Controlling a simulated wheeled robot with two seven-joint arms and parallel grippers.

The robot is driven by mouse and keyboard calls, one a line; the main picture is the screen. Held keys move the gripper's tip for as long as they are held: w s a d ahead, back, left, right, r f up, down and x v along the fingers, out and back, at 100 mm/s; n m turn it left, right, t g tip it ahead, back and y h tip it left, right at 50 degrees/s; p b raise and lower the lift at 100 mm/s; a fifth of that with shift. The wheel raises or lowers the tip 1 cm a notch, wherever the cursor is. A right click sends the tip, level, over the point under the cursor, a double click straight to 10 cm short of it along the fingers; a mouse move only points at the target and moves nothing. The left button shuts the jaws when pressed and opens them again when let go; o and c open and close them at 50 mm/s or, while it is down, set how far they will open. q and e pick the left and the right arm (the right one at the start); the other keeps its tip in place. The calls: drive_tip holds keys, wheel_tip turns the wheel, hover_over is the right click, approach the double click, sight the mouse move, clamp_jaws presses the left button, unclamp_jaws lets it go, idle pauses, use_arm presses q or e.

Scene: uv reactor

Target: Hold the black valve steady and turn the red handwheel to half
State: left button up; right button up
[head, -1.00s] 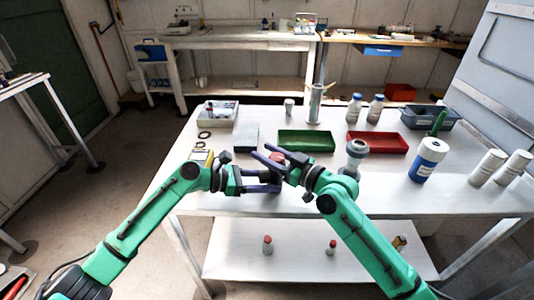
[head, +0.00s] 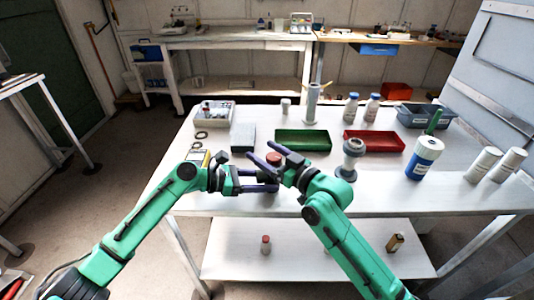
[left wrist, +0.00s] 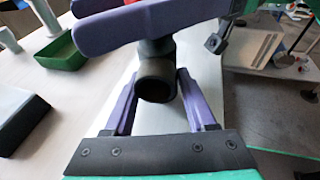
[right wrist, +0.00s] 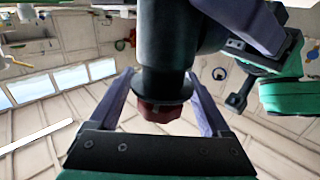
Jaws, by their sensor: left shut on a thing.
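The black valve (left wrist: 157,78) is a dark cylinder between the two purple fingers of my left gripper (head: 262,184), which is shut on it above the front of the white table. The red handwheel (right wrist: 160,111) is at the end of the valve's dark body in the right wrist view. In the head view the red handwheel (head: 273,158) shows on top, partly hidden by purple fingers. My right gripper (head: 274,155) has its fingers spread on either side of the handwheel. Gaps show between the handwheel and both fingers in the right wrist view.
A grey flanged fitting (head: 352,150) stands close right of my right gripper. A blue-and-white bottle (head: 425,158) is farther right.

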drive_tip(key=v, duration=1.2)
use_arm(q)
drive_tip(key=o, duration=1.1)
drive_tip(key=shift+c, duration=0.2)
